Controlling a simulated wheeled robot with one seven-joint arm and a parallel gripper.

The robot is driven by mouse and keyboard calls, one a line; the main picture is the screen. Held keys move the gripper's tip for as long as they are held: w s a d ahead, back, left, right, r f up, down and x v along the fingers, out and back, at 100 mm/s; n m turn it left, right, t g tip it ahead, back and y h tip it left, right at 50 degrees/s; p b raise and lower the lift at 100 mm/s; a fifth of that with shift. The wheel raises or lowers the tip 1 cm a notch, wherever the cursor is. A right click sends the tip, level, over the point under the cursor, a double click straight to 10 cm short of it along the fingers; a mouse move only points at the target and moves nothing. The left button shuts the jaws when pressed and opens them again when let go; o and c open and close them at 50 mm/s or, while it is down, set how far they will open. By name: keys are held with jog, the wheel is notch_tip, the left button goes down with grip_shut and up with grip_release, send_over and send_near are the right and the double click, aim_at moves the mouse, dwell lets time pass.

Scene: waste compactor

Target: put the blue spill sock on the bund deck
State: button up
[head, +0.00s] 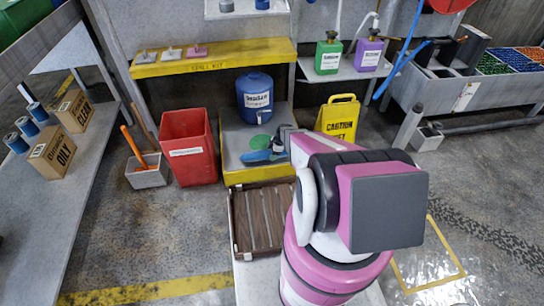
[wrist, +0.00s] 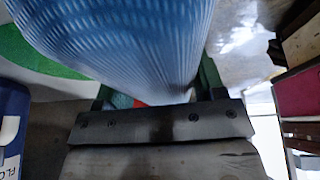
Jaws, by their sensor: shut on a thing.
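The blue spill sock (head: 258,156) is a dark blue roll in the head view, just left of my gripper (head: 280,146). In the wrist view the ribbed blue sock (wrist: 125,40) fills the top middle, between the fingers of my gripper (wrist: 158,95). My gripper is shut on it. A low grey platform with yellow edges, which looks like the bund deck (head: 232,176), is under and around the sock in the head view. I cannot tell whether the sock touches it. My arm hides the platform's right part.
A blue drum (head: 254,92) stands at the platform's back, and a green disc (head: 260,142) lies near the sock. A red bin (head: 188,148) is left, a yellow caution sign (head: 338,116) right. A brown slatted tray (head: 242,222) lies in front.

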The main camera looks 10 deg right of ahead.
notch_tip(320, 180, down, 2)
jog(key=o, duration=1.1)
jog(key=shift+f, duration=0.1)
jog(key=shift+o, duration=0.2)
